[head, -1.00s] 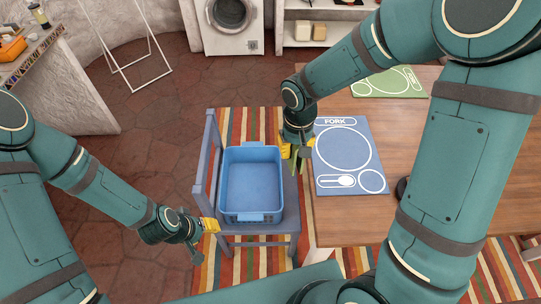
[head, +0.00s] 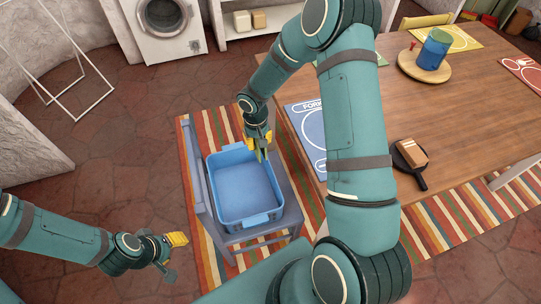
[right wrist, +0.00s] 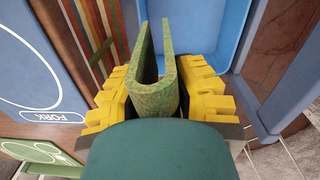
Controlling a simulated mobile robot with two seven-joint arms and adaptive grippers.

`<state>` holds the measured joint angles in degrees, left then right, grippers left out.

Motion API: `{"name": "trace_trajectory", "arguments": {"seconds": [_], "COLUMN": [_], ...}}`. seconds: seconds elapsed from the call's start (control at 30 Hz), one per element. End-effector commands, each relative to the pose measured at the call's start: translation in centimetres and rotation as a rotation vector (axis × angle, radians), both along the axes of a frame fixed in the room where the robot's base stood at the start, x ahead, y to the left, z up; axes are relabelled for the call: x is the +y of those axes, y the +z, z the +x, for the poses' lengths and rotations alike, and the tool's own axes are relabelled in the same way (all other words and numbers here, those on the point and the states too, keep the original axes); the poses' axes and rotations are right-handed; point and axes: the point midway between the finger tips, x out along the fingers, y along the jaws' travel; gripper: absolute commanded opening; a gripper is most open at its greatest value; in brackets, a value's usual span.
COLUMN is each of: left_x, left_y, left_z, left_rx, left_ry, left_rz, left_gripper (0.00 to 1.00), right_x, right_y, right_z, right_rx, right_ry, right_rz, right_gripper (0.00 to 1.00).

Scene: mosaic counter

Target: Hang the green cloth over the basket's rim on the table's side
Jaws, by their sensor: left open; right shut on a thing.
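The blue basket (head: 246,223) stands on a chair beside the table (head: 450,130). My right gripper (head: 260,142) is at the basket's far corner on the table's side, shut on the green cloth (head: 262,156). In the right wrist view the cloth (right wrist: 155,97) is folded into a U between the yellow fingers (right wrist: 158,85), its two flaps pointing towards the basket wall (right wrist: 195,25). I cannot tell whether the cloth touches the rim. My left gripper (head: 178,240) is open and empty, to the left of the chair, apart from the basket.
The blue-grey chair (head: 225,240) stands on a striped rug (head: 440,225). A blue placemat (head: 305,125) lies on the table's near edge, partly behind my right arm. A pan with a brown block (head: 410,153) and a round board with a blue cup (head: 425,65) stand further right.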

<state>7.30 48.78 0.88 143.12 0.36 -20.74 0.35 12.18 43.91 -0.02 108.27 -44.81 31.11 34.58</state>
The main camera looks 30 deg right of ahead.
Motion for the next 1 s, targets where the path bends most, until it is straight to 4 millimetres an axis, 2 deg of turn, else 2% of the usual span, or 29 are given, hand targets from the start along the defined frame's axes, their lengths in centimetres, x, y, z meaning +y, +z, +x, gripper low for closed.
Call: {"name": "trace_trajectory", "arguments": {"seconds": [0.03, 0.1, 0.2, 0.3, 0.4, 1.0], "left_x": [0.0, -0.1, -0.1, -0.1, -0.1, -0.1], "left_y": [-0.4, -0.6, -0.8, -0.9, -1.0, -2.4], "left_z": [-0.1, -0.2, -0.3, -0.3, -0.3, -0.7], "left_rx": [0.002, 0.004, 0.005, 0.007, 0.007, 0.016], "left_ry": [-0.002, -0.004, -0.005, -0.006, -0.006, -0.013], "left_rz": [0.0, -0.001, -0.001, -0.002, -0.002, -0.004], "left_gripper": [0.47, 0.47, 0.47, 0.47, 0.47, 0.47], "right_x": [-1.3, -2.6, -4.1, -5.0, -5.5, -5.7], "right_y": [-2.8, -5.5, -8.7, -10.9, -12.1, -15.4], "right_z": [0.2, 0.5, 0.6, 0.5, 0.5, 0.5], "right_rx": [0.007, 0.004, 0.0, -0.003, -0.006, -0.007], "right_ry": [-0.023, -0.046, -0.076, -0.095, -0.107, -0.111], "right_rz": [0.006, 0.012, 0.021, 0.029, 0.033, 0.034], "right_gripper": [0.0, 0.0, 0.0, 0.0, 0.0, 0.0]}}
